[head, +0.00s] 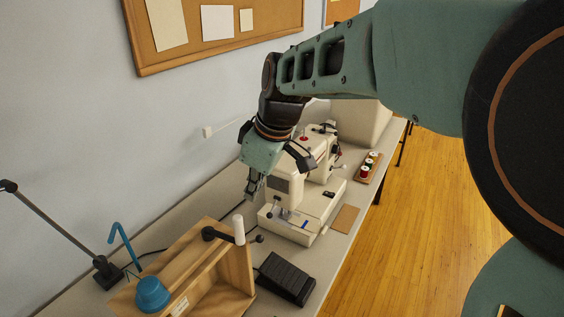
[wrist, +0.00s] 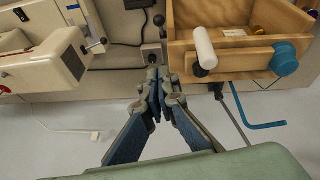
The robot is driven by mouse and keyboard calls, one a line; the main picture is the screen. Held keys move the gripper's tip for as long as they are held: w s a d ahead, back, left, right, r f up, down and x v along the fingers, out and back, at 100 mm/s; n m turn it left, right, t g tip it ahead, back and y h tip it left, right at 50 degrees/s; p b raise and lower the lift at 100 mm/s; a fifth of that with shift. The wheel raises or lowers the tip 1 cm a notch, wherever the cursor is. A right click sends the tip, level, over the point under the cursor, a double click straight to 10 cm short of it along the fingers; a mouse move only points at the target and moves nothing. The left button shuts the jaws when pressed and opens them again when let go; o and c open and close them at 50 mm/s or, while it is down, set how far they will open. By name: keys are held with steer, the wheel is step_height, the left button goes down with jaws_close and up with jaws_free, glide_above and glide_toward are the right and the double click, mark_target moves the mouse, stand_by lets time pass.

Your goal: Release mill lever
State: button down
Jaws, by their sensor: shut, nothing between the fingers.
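The wooden box-like device (head: 232,262), which I take as the mill, stands at the front of the table. It has a dark crank arm with a white upright handle (head: 239,229) and a blue round knob (head: 152,294). In the wrist view the white handle (wrist: 205,47) and blue knob (wrist: 285,58) are right of my gripper. A black ball knob (wrist: 159,20) lies between the box and the sewing machine; I cannot tell which lever it belongs to. My gripper (head: 253,188) is shut and empty, above the table's wall side, apart from the handle. In the wrist view my gripper (wrist: 157,76) points toward the gap.
A cream sewing machine (head: 285,185) stands behind the box. A black foot pedal (head: 286,277) lies at the front right. A blue bent rod (head: 124,248) rises near the wall, beside a dark lamp-like arm (head: 55,228). A spool tray (head: 369,169) is farther back.

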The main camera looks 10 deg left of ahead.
steer(key=shift+s+a, duration=0.5)
steer(key=p, duration=0.1)
glide_above(252, 242)
steer(key=a, duration=0.2)
steer(key=f, duration=0.9)
steer(key=shift+a, duration=0.2)
steer(key=d+f, duration=0.1)
steer(key=d, duration=0.1)
steer(key=d+f, duration=0.1)
steer(key=shift+s+d+f+p, duration=0.1)
steer(key=shift+s+f+p, duration=0.15)
steer(key=shift+f+p, duration=0.1)
steer(key=shift+d+f+b, duration=0.1)
steer(key=shift+f+b, duration=0.15)
steer(key=shift+b, duration=0.8)
